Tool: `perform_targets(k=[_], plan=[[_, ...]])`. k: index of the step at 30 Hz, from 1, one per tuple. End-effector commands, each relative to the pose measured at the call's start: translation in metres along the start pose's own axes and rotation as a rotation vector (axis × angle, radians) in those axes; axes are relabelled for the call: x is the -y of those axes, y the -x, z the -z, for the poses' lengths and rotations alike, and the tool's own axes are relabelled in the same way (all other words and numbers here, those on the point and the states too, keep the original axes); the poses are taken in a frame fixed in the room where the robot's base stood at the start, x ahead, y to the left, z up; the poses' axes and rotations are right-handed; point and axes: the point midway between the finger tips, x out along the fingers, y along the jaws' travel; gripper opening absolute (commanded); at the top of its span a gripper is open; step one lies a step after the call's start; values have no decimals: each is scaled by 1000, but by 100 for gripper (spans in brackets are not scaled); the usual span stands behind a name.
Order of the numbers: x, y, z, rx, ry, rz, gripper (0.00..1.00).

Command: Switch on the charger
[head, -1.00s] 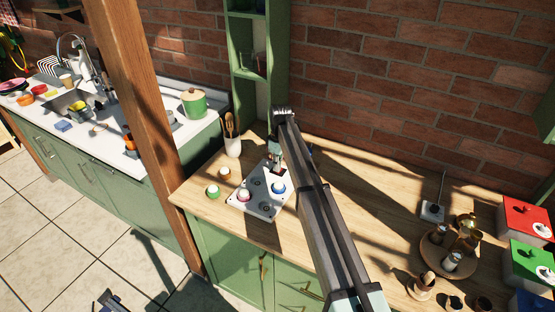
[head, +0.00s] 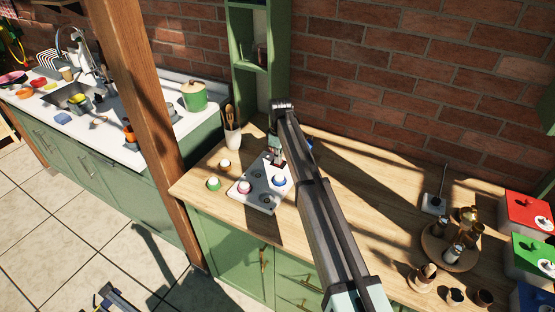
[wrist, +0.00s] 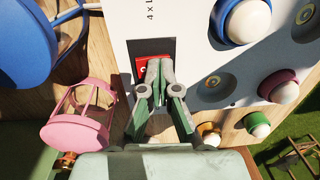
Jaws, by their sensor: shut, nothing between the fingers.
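The charger is a white plate (head: 251,198) on the wooden counter, with round sockets and printed text. In the wrist view its white face (wrist: 195,60) has a dark recess holding a red switch (wrist: 143,75). My gripper (wrist: 158,70) is shut and empty, its fingertips over the recess and covering part of the switch; I cannot tell whether they touch it or which way it is set. In the head view my gripper (head: 279,157) is at the charger's far end. A blue-ringed bulb (head: 279,181) and a pink-ringed bulb (head: 244,187) sit on the charger.
Green (head: 213,184) and orange (head: 225,163) bulbs stand left of the charger. A utensil jar (head: 232,140) is behind them. In the wrist view, blue (wrist: 30,45) and pink (wrist: 72,138) framed objects stand close left of my gripper. A wooden post (head: 150,130) rises at the left.

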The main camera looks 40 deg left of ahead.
Motion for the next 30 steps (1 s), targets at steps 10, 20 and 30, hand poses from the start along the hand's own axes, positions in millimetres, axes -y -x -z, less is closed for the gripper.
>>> perform_targets(k=[10,20,30], plan=[[-10,3,0,0,0,-2,0],[-9,8,-1,0,-1,-2,0],[-4,56,-5,-2,-7,-4,0]])
